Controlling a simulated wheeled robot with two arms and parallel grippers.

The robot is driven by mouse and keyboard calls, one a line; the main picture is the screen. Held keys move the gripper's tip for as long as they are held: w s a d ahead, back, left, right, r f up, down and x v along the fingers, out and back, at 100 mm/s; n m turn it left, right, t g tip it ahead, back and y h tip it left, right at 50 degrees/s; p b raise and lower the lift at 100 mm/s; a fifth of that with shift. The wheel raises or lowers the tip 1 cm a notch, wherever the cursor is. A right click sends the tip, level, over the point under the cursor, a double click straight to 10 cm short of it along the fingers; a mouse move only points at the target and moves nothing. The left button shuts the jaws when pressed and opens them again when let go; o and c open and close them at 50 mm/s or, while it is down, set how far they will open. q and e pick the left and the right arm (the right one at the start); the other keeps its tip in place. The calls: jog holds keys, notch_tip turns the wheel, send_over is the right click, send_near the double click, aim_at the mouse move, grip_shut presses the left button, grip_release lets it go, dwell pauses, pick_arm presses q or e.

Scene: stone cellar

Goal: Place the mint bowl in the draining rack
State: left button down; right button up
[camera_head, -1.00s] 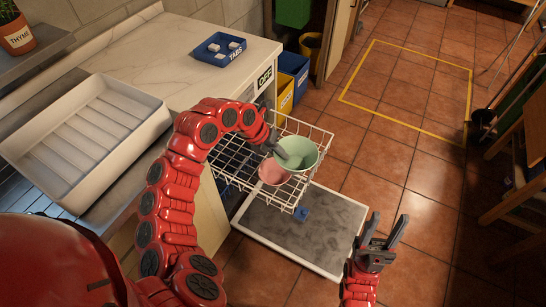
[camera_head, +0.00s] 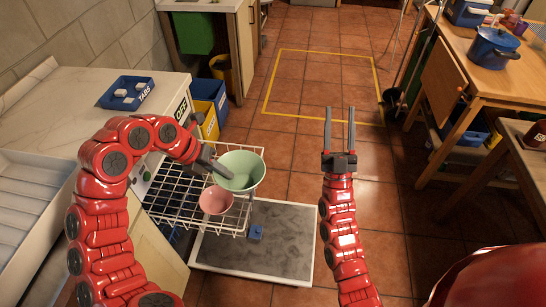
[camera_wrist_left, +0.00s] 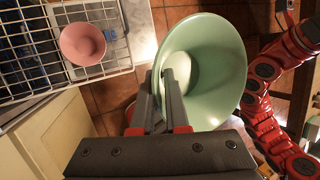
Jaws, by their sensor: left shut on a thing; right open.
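The mint bowl (camera_head: 246,178) is in my left gripper (camera_head: 205,165), over the right side of a pulled-out wire basket. In the left wrist view the mint bowl (camera_wrist_left: 215,55) is large and tilted, its wall pinched between the two fingers (camera_wrist_left: 165,85). A white ribbed tray, which looks like the draining rack (camera_head: 52,166), lies on the counter at the left, partly cut off by the picture edge. My right gripper (camera_head: 340,115) is open and empty over the floor, right of the basket.
A pink bowl (camera_head: 214,201) sits in the white wire basket (camera_head: 170,205). The open dishwasher door (camera_head: 235,250) lies low below, with a blue block. A blue TABS tray (camera_head: 127,92) stands on the counter. A wooden table (camera_head: 480,90) is at right; middle floor is clear.

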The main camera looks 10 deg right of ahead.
jog(key=w+a+r+n+g+y, duration=0.2)
jog(key=w+r+n+g+y, duration=0.15)
jog(key=w, duration=0.25)
jog(key=w+a+r+n+g+y, duration=0.2)
jog(key=w+n+y, duration=0.2)
jog(key=w, duration=0.3)
jog(key=w+a+n+g+y, duration=0.2)
jog(key=a+n+g+y, duration=0.15)
jog(key=a+n, duration=0.2)
jog(key=n+g, duration=1.4)
jog(key=n, duration=0.1)
send_over(257, 176)
jog(key=w, duration=0.3)
notch_tip(257, 176, down, 6)
jog(key=s+d+f+n+g+h, duration=0.2)
jog(key=s+d+f+n+h, duration=0.15)
jog(key=s, duration=0.35)
jog(key=shift+g, duration=0.3)
jog(key=x, duration=1.1)
jog(key=shift+w+f, duration=0.1)
jog(key=shift+f, duration=0.1)
jog(key=shift+c, duration=0.2)
